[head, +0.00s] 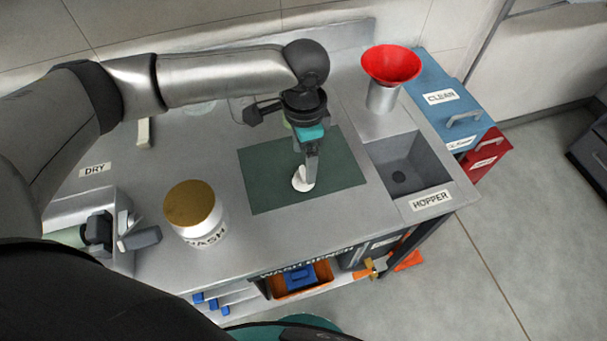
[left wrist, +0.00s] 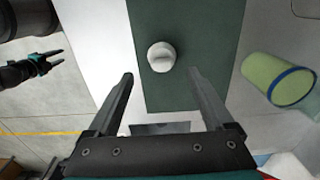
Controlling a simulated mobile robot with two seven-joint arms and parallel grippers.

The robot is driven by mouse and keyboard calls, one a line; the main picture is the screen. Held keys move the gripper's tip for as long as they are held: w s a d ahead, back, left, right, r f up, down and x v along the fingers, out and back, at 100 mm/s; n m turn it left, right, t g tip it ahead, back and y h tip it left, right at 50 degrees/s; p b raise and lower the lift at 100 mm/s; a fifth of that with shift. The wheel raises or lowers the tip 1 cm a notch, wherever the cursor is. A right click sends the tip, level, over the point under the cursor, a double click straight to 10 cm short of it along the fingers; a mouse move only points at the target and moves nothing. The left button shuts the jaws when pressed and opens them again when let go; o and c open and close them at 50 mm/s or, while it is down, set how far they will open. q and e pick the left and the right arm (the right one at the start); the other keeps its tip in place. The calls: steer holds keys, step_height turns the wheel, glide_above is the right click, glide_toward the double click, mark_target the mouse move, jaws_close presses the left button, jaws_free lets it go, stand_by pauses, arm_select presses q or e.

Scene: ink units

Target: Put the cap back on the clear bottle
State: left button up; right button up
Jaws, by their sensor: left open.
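A small white cap (head: 301,183) lies on the green mat (head: 262,180). It also shows in the left wrist view (left wrist: 162,57), with a raised ridge across its top. My left gripper (head: 308,176) is open and points down over the cap, which shows between and just beyond the fingertips (left wrist: 162,76). A see-through yellow-green container (left wrist: 262,72) with a blue rim stands beside the mat; I cannot tell whether it is the clear bottle. In the head view my gripper mostly hides it. My right gripper (left wrist: 57,58) is small at the left of the wrist view, open and empty.
A white WASH jar (head: 203,228) with a brown top stands left of the mat. The hopper basin (head: 405,166) is right of it, and a red funnel (head: 391,64) stands behind. A blue CLEAR bin (head: 440,84) is at the bench's right. The mat around the cap is free.

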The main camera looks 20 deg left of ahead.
mark_target(303, 170)
arm_select(q)
step_height(303, 170, down, 5)
steer(key=shift+w+a+f+b, duration=0.1)
steer(key=shift+b, duration=0.55)
steer(key=shift+c, duration=0.3)
jaws_close()
